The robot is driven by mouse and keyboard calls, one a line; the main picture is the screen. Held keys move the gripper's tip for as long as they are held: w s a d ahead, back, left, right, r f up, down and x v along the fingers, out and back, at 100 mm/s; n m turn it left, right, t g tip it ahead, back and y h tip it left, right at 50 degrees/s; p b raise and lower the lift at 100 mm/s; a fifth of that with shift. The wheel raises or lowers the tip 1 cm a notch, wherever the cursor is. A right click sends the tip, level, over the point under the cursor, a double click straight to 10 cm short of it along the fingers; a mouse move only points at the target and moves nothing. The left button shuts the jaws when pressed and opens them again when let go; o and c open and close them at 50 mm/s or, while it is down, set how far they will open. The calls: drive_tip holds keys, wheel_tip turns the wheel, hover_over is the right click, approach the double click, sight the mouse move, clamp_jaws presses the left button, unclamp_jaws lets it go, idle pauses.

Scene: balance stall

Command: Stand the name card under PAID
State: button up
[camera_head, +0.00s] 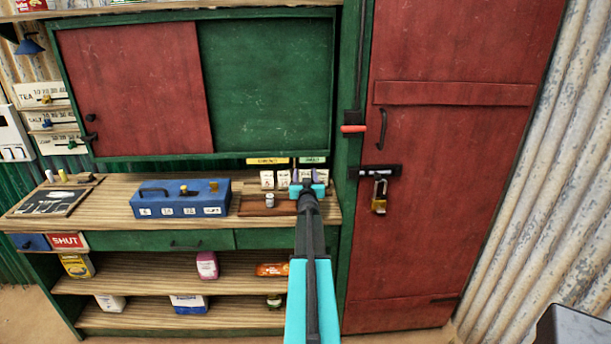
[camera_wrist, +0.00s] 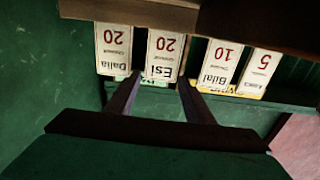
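Several white name cards stand in a row on the ledge at the back of the counter. In the wrist view they appear upside down: Dalia 20 (camera_wrist: 113,48), Esi 20 (camera_wrist: 164,55), Bilal 10 (camera_wrist: 219,65) and a partly legible 5 card (camera_wrist: 258,72). My gripper (camera_head: 305,176) is open; its two fingers (camera_wrist: 159,78) lie either side of the Esi card's top end, with a gap at the left finger. Dalia and Esi stand by a green label (camera_head: 312,160), the other two by a yellow label (camera_head: 268,161). The label words are too small to read.
A blue box (camera_head: 180,199) stands on the counter left of my arm, with a small grey cylinder (camera_head: 270,200) on a brown tray (camera_head: 255,211) nearer. A chalkboard (camera_head: 45,203) lies at the far left. A red padlocked door (camera_head: 440,220) is on the right.

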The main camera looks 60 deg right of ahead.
drive_tip(key=shift+r, duration=0.2)
drive_tip(key=b+v, duration=0.2)
drive_tip(key=v, duration=1)
idle(0.7)
idle(0.8)
